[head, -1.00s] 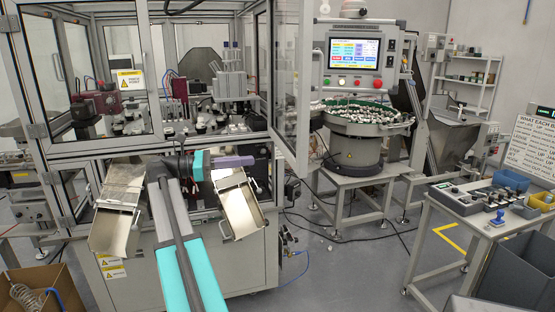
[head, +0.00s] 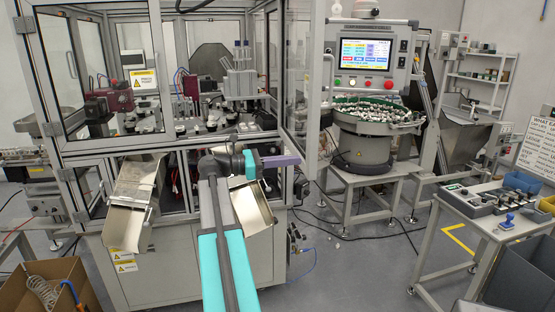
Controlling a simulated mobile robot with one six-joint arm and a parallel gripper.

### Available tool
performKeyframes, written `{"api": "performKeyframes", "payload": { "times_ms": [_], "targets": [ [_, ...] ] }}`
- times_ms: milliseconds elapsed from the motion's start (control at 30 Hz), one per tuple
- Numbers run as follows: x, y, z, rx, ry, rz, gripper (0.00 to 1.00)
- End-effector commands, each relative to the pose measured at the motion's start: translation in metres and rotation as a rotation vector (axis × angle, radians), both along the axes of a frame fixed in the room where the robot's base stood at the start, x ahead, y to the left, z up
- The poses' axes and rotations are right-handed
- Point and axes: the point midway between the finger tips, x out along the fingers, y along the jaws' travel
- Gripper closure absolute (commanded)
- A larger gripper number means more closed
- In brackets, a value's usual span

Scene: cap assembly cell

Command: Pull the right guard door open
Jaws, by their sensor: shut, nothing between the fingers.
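The right guard door (head: 314,95) is a clear panel in a grey metal frame. It stands swung out from the front of the machine, towards me, at the right end of the enclosure. My gripper (head: 298,160), with purple fingers, points right, low in front of the machine. Its fingers are closed and empty. In the picture the fingertips lie just left of the door's lower outer corner; I cannot tell whether they touch it.
Two metal chutes, a left one (head: 131,215) and a right one (head: 253,206), jut out below the enclosure beside my arm. A bowl feeder (head: 363,150) stands behind the door on the right. A side table (head: 484,226) is at the right. Grey floor (head: 375,270) lies open between.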

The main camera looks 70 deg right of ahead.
Motion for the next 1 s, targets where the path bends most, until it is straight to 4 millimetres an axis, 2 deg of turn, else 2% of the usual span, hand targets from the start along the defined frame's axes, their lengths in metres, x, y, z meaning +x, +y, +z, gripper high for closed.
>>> {"api": "performKeyframes", "payload": {
  "times_ms": [100,300,1000],
  "targets": [
    [-0.012,-0.007,0.001,0.001,0.001,-0.002,1.00],
    [-0.019,-0.013,0.001,0.000,0.000,0.000,1.00],
    [-0.021,-0.017,0.002,-0.001,0.001,0.023,1.00]
  ]
}}
